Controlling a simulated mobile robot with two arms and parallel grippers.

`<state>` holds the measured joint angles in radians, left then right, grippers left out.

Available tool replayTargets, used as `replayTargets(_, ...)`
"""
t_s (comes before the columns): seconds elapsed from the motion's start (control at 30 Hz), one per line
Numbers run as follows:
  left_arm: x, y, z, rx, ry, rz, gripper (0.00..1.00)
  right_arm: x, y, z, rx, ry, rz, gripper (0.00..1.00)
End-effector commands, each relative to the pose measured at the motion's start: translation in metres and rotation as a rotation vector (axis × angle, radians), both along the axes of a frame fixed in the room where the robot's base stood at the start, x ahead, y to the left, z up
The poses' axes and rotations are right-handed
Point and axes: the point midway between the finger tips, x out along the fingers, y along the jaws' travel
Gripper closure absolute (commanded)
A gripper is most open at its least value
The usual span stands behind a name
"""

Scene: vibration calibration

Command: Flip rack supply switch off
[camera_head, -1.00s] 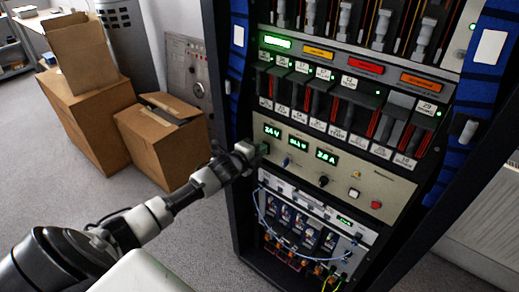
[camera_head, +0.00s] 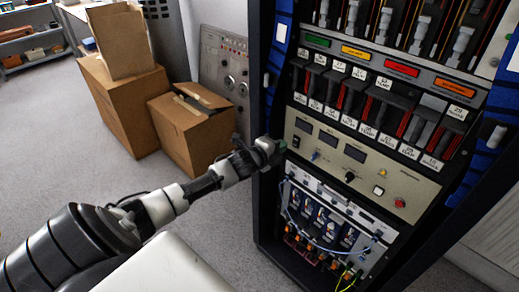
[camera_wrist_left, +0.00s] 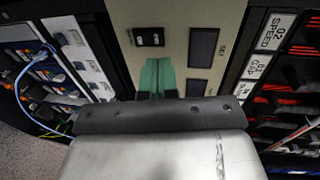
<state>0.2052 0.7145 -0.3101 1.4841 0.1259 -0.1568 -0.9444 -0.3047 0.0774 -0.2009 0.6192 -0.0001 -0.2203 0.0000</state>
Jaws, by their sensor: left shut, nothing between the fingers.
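The rack supply panel (camera_head: 365,170) is a beige strip in the tall rack. My left gripper (camera_head: 276,150) is at the panel's left end, shut and empty. Its green fingertips (camera_wrist_left: 157,76) are together in the wrist view, pointing at the panel below the switch. I cannot tell whether they touch it. My right gripper is not in view.
A red button (camera_head: 399,203), a white button (camera_head: 379,190) and a black knob (camera_head: 350,176) are on the same panel. A module with cables (camera_head: 320,225) lies below. Cardboard boxes (camera_head: 192,135) stand on the floor to the left, with clear grey carpet in front.

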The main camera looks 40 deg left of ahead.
Motion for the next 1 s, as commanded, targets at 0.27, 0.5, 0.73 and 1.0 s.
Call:
replayTargets(0.27, -0.042, 0.003, 0.018, 0.003, 0.001, -0.003, 1.0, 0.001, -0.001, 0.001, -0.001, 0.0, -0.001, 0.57)
replayTargets(0.5, -0.072, 0.006, 0.032, 0.001, 0.001, -0.001, 1.0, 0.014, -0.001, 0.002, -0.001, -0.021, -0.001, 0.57)
replayTargets(0.73, -0.081, 0.007, 0.037, 0.001, 0.0, 0.001, 1.0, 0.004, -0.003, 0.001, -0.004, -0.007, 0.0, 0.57)
replayTargets(1.0, -0.081, 0.007, 0.037, 0.0, 0.0, 0.0, 1.0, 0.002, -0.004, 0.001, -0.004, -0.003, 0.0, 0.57)
